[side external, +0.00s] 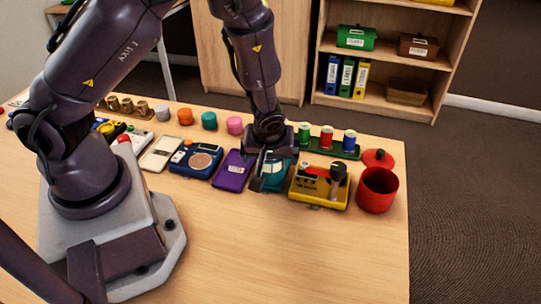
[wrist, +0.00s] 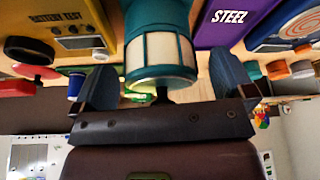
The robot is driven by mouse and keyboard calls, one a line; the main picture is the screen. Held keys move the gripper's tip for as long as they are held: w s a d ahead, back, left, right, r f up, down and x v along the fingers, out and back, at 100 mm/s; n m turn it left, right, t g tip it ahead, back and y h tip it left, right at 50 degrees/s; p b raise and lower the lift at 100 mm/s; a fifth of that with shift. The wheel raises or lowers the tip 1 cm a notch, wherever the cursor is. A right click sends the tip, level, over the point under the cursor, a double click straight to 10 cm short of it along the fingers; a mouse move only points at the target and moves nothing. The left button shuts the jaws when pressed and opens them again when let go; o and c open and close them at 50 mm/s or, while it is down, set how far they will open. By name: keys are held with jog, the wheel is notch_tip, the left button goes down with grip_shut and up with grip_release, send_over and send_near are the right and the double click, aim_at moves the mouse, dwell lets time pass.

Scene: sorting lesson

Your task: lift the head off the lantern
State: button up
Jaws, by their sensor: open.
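The lantern (side external: 268,178) is teal with pale panels and stands on the table between the purple case and the yellow box, partly hidden by my gripper. In the wrist view the lantern (wrist: 160,25) lies between my two fingers, its paneled end towards the palm. My gripper (wrist: 162,68) is open, one finger on each side of the lantern, with visible gaps in the wrist view. In the side view my gripper (side external: 272,172) is at the lantern from above. I cannot tell where the head parts from the body.
A purple case (side external: 232,172) is close on the left. A yellow box (side external: 320,188) with a dark knob is close on the right, then a red pot (side external: 377,191). A green tray (side external: 340,151) of colored spools stands behind. The table front (side external: 300,250) is clear.

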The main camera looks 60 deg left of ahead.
jog(key=shift+w+a+f, duration=0.1)
jog(key=shift+f, duration=0.3)
jog(key=shift+c, duration=0.5)
jog(key=c, duration=0.9)
jog(key=shift+r, duration=0.2)
